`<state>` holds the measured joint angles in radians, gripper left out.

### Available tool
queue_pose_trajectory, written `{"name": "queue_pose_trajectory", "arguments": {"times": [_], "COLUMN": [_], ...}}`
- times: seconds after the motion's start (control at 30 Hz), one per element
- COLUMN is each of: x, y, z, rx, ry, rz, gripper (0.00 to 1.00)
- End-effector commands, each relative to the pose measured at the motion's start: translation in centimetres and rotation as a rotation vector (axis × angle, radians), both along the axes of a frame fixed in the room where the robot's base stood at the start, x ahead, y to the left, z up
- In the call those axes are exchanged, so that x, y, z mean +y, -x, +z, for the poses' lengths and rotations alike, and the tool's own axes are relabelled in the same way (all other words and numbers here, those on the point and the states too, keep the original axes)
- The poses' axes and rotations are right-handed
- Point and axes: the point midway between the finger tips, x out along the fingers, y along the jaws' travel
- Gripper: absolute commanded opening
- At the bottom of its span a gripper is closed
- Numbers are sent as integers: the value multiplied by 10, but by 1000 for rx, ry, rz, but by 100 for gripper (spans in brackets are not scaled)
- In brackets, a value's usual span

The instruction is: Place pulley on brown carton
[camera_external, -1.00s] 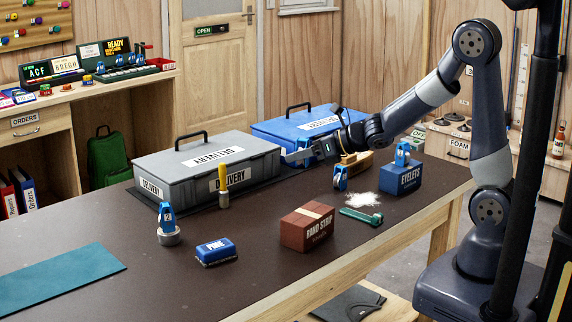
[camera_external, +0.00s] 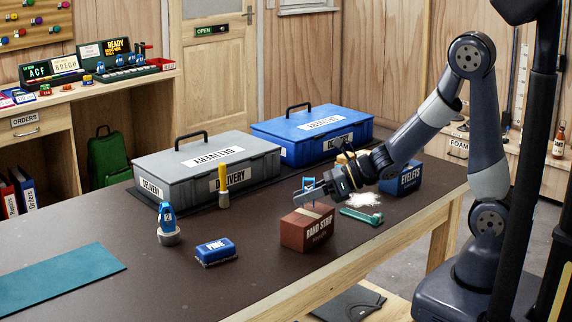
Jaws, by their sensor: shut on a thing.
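The brown carton (camera_external: 301,232), marked BAND STRIP, stands on the dark bench with a pale strip across its top. My gripper (camera_external: 308,193) is just above it, its jaws shut on a small blue pulley (camera_external: 309,183), which is partly hidden by a finger. A slim gap seems to lie between the gripper and the carton top; contact is hard to judge. Another blue pulley (camera_external: 166,216) stands upright on a grey roll at the left.
A green tool (camera_external: 361,216) and white powder (camera_external: 364,199) lie right of the carton. A blue EYELETS box (camera_external: 408,180) is behind my arm. A blue block (camera_external: 216,252), a yellow-handled brush (camera_external: 224,185) and grey (camera_external: 160,160) and blue (camera_external: 345,145) delivery cases stand around.

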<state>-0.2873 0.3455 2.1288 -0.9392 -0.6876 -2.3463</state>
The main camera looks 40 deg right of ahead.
Motion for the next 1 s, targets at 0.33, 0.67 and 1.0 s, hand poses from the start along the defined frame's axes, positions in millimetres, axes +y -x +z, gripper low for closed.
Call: {"name": "queue_pose_trajectory", "arguments": {"times": [0.33, 0.67, 1.0], "x": [0, 0, 0], "y": [0, 0, 0], "z": [-18, -21, -21], "rx": [-1, -1, -1], "ry": [-1, 0, 0], "rz": [0, -1, -1], "gripper": [16, 44, 62]}}
